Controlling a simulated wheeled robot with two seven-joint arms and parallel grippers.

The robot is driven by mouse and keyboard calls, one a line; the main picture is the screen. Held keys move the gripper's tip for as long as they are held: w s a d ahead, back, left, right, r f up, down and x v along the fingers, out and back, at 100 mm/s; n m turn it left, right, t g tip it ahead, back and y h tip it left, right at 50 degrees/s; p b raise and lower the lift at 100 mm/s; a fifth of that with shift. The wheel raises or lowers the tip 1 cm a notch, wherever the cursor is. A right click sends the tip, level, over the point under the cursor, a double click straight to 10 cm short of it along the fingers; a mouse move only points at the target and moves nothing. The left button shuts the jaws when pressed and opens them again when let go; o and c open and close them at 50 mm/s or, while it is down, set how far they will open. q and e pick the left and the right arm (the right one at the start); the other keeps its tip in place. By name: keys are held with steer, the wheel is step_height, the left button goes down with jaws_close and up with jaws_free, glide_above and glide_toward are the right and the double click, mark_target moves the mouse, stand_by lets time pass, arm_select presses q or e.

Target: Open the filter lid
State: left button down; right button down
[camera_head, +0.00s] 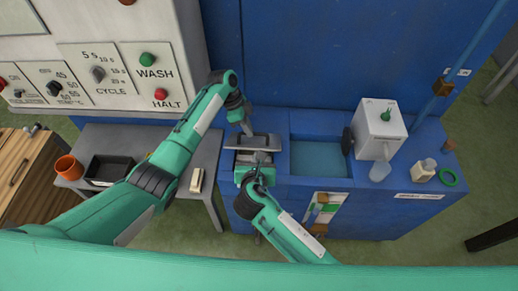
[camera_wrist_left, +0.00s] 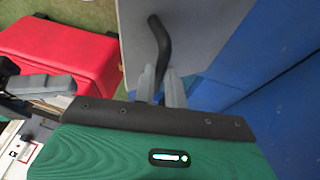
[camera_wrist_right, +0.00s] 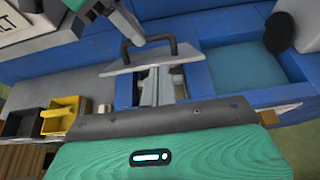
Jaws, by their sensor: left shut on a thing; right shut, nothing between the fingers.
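The filter lid (camera_head: 262,142) is a grey plate on the blue bench, left of the water basin. It also shows in the left wrist view (camera_wrist_left: 190,25) and in the right wrist view (camera_wrist_right: 185,55), where it looks tilted over an opening. Its dark bar handle (camera_wrist_right: 148,42) stands on top. My left gripper (camera_head: 246,130) is shut on the handle; its fingers (camera_wrist_left: 161,80) meet at the handle's lower end in the left wrist view. My right gripper (camera_head: 260,157) is shut and empty, just in front of the lid, its fingers (camera_wrist_right: 160,80) over the opening.
The blue basin (camera_head: 318,158) lies right of the lid, with a white box (camera_head: 378,130) beyond it. A grey side table (camera_head: 125,140) at the left holds a black tray (camera_head: 108,170) and an orange pot (camera_head: 68,167). A control panel (camera_head: 90,75) stands behind it.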

mark_target(261, 135)
arm_select(q)
steer(key=shift+f, duration=0.15)
arm_select(e)
steer(key=x, duration=0.9)
steer(key=shift+w+f, duration=0.2)
steer(key=shift+w+d+r, duration=0.1)
steer(key=shift+w+r, duration=0.5)
steer(key=shift+w, duration=0.25)
arm_select(q)
steer(key=c, duration=1.5)
jaws_free()
steer(key=shift+w+f, duration=0.1)
arm_select(e)
steer(key=shift+w+f, duration=0.1)
arm_select(q)
steer(key=shift+o, duration=0.2)
